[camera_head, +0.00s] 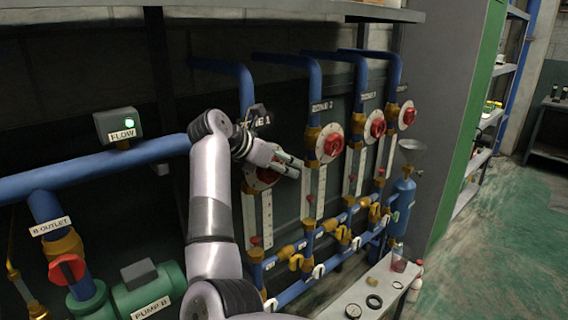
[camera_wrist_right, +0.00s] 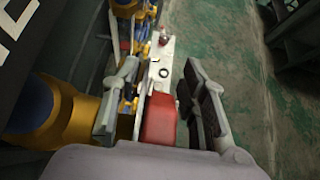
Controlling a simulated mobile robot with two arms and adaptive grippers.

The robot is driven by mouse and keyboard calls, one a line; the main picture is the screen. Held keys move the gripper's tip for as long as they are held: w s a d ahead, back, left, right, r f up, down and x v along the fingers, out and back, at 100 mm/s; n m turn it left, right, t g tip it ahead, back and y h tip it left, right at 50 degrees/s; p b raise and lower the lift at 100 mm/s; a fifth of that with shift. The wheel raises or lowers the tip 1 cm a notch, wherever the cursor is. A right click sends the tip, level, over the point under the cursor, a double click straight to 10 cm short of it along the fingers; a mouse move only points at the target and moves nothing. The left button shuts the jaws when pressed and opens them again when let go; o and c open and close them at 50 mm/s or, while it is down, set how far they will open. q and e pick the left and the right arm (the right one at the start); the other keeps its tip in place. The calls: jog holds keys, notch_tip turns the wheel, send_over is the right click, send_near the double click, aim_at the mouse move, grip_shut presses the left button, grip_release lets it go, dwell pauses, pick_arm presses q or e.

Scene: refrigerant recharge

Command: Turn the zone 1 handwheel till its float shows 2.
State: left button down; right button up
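The red zone 1 handwheel (camera_head: 268,176) sits on a round pale flange below the ZONE 1 label (camera_head: 255,121) and is partly hidden by my right gripper (camera_head: 288,163). In the wrist view my right gripper (camera_wrist_right: 161,100) has its fingers apart, one on each side of a red part of the handwheel (camera_wrist_right: 159,120). I see no clear grip on it, and contact is hard to judge. Below the wheel is the white zone 1 gauge (camera_head: 257,212). A small red float (camera_head: 255,240) shows near its lower end; the scale marks are too small to read. My left gripper is not in view.
Other zone handwheels (camera_head: 331,144) and gauges stand in a row to the right. Blue pipes with brass valves run below. A bench (camera_head: 378,287) with small items and a blue cylinder (camera_head: 402,206) are at the right. Pump B (camera_head: 148,290) is lower left.

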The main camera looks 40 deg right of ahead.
notch_tip(320, 180, up, 10)
dwell(0.5)
dwell(0.5)
